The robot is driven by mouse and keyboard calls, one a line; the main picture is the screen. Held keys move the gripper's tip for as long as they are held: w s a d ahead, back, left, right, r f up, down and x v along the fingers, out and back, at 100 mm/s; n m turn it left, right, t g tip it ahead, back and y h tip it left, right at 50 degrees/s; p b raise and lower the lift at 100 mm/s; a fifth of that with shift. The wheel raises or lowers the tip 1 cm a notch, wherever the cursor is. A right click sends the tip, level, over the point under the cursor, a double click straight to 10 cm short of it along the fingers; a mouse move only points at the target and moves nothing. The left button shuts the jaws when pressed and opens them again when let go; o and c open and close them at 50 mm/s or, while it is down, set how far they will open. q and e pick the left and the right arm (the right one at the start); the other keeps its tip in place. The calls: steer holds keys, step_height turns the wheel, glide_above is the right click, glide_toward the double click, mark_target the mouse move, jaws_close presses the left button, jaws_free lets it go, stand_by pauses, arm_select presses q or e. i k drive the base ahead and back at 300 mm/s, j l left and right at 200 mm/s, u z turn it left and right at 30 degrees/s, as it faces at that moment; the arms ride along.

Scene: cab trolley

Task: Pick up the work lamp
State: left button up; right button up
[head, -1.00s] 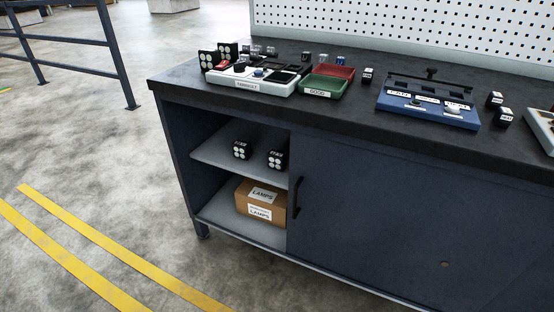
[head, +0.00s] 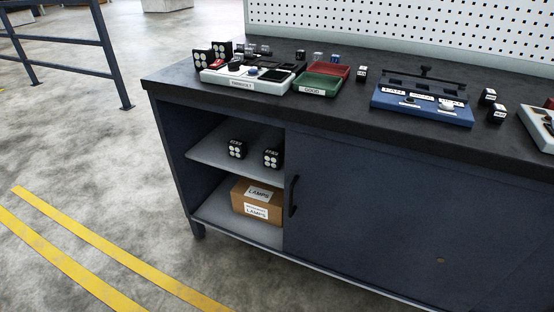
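Small black lamps with round white lenses show in several places, and I cannot tell which one is the work lamp. Two stand on the upper shelf inside the open left part of the cabinet: a left one (head: 236,149) and a right one (head: 272,158). Two more stand at the back left of the bench top: one at the edge (head: 201,59) and one just behind it (head: 222,50). A cardboard box (head: 257,201) labelled LAMPS sits on the lower shelf. Neither of my grippers is in view.
The dark bench top (head: 340,113) carries a white tray (head: 240,84), a green bin (head: 318,83), a red bin (head: 333,71) and a blue fixture (head: 420,106). A sliding door (head: 375,210) covers the cabinet's right part. Floor at left is clear before a railing (head: 62,44).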

mark_target(272, 158)
steer(key=i+j+z, duration=0.2)
steer(key=z, duration=0.2)
steer(key=i+j+z, duration=0.2)
steer(key=j+z, duration=0.15)
